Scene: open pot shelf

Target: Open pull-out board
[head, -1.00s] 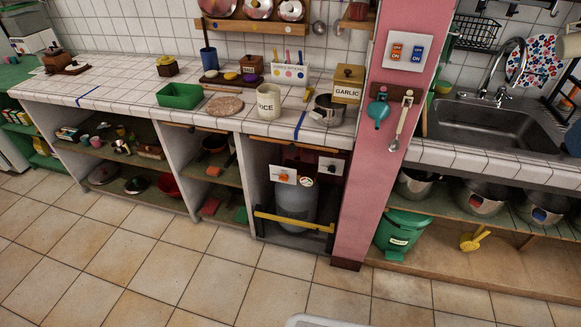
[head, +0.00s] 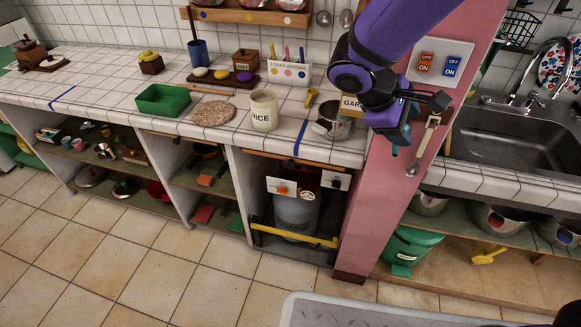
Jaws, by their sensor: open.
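Two thin wooden edges sit just under the tiled counter. One wooden edge (head: 295,158) runs above the gas cylinder bay, and another (head: 165,135) runs above the open shelves to its left. Either may be the pull-out board's front; I cannot tell which. Both look flush with the counter. My gripper (head: 418,122) is open and in front of the pink pillar, to the right of both edges and higher in the picture. It appears empty and apart from them. It partly hides the garlic box and the hooks on the pillar.
The pink pillar (head: 372,215) stands right of the cylinder bay. A metal pot (head: 332,124) and the rice jar (head: 264,110) stand near the counter's front. A yellow bar (head: 293,235) crosses before the grey cylinder (head: 296,212). The tiled floor (head: 180,265) in front is clear.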

